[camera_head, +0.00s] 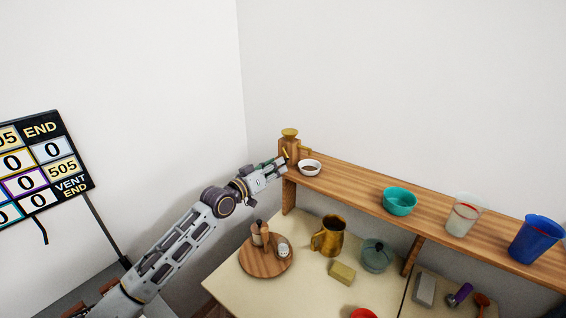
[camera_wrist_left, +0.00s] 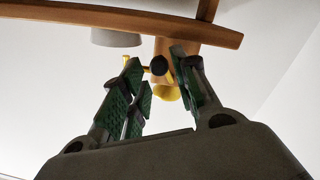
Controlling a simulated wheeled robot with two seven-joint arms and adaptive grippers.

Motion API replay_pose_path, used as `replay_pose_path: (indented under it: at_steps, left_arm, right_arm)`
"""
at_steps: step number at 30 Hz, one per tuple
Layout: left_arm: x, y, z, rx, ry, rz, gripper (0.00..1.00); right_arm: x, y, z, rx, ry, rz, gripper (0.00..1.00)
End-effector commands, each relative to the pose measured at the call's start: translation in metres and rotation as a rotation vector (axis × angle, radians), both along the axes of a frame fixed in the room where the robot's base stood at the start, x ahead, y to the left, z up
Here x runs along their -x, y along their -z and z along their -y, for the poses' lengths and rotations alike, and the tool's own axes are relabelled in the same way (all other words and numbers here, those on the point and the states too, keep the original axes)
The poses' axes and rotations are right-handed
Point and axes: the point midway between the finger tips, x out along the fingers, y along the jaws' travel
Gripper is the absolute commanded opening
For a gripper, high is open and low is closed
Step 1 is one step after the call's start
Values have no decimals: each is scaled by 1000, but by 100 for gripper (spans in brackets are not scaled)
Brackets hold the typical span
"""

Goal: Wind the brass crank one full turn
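A wooden grinder (camera_head: 291,149) with a brass top (camera_head: 290,132) stands at the left end of the wooden shelf. Its brass crank (camera_head: 285,153) is on the side toward my left arm. My left gripper (camera_head: 279,162) is raised beside the grinder, with its fingers pointing at it. In the left wrist view, the green-padded fingers (camera_wrist_left: 156,80) are apart. A dark round knob (camera_wrist_left: 158,65) on the yellow crank arm (camera_wrist_left: 146,69) shows between or just beyond the fingertips. I cannot tell whether either finger touches it. The grinder's wooden body (camera_wrist_left: 172,48) is behind. My right gripper is out of view.
A white bowl (camera_head: 309,167) with dark contents sits close right of the grinder. A teal bowl (camera_head: 399,201), a clear cup (camera_head: 463,214) and a blue cup (camera_head: 536,239) stand along the shelf (camera_head: 350,182). Below are a brass pitcher (camera_head: 329,236) and a round wooden board (camera_head: 255,264).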

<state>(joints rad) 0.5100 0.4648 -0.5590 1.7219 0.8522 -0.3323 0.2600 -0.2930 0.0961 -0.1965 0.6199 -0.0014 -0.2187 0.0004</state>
Motion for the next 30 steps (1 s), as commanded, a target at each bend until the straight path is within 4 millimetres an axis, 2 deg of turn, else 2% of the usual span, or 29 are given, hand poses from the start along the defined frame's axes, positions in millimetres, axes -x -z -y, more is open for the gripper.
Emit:
replay_pose_path:
  at_steps: [12,27,28,30]
  left_arm:
    - [-28,-1,22,1,1,0,30]
    - [-34,0,27,-1,1,1,30]
    - [-34,0,27,-1,1,1,28]
    - [-34,0,27,-1,1,1,19]
  right_arm:
    - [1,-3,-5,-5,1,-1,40]
    - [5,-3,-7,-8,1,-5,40]
    - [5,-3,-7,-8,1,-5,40]
    - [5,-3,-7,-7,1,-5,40]
